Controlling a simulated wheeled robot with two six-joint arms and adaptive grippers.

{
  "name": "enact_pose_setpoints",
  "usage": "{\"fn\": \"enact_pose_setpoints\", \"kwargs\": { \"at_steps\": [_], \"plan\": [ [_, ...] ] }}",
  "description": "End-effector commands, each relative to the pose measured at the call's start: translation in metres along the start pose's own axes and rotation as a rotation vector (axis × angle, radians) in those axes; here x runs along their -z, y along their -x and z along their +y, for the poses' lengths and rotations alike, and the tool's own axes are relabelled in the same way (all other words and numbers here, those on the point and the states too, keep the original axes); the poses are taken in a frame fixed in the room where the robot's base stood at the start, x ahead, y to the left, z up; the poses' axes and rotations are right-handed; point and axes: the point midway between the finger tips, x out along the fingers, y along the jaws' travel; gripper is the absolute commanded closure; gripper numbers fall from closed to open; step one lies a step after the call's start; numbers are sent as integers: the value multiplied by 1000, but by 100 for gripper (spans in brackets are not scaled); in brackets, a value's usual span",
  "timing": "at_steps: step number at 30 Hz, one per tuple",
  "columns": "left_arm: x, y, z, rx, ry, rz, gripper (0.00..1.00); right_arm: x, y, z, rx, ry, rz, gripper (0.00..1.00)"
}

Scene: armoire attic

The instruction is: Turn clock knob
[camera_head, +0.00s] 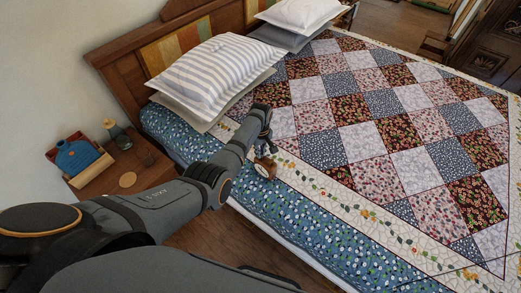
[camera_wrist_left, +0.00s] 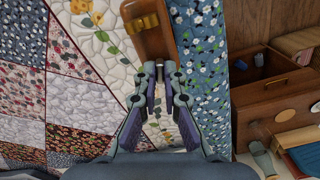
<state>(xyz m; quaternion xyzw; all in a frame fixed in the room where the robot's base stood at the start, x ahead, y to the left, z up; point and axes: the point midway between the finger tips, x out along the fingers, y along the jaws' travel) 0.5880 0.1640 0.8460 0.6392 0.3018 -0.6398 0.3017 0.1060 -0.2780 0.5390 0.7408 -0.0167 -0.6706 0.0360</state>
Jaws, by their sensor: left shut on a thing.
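The clock (camera_head: 264,168) is a small brown wooden piece with a pale round face, at the near edge of the bed in the head view. In the left wrist view its brown wooden body (camera_wrist_left: 153,38) lies just past the fingertips, with a small detail on it that could be the knob. My left gripper (camera_head: 265,146) reaches down over the bed edge; in the left wrist view its fingers (camera_wrist_left: 160,78) are close together and shut on the clock. Which part they grip is not clear. My right gripper is not in view.
A bed with a patchwork quilt (camera_head: 345,142) fills the middle and right, with a striped pillow (camera_head: 222,72) at its headboard (camera_head: 122,72). A wooden nightstand (camera_head: 105,183) on the left carries a blue object (camera_head: 77,156), a small bottle-like item (camera_head: 120,137) and a round coaster (camera_head: 127,180).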

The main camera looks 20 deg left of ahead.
Motion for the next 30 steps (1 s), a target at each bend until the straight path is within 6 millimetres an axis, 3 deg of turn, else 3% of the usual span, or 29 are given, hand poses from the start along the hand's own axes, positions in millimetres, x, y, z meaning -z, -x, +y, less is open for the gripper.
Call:
{"fn": "enact_pose_setpoints", "kwargs": {
  "at_steps": [30],
  "plan": [
    [0,1,0,0,-946,2,100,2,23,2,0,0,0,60]
  ]
}}
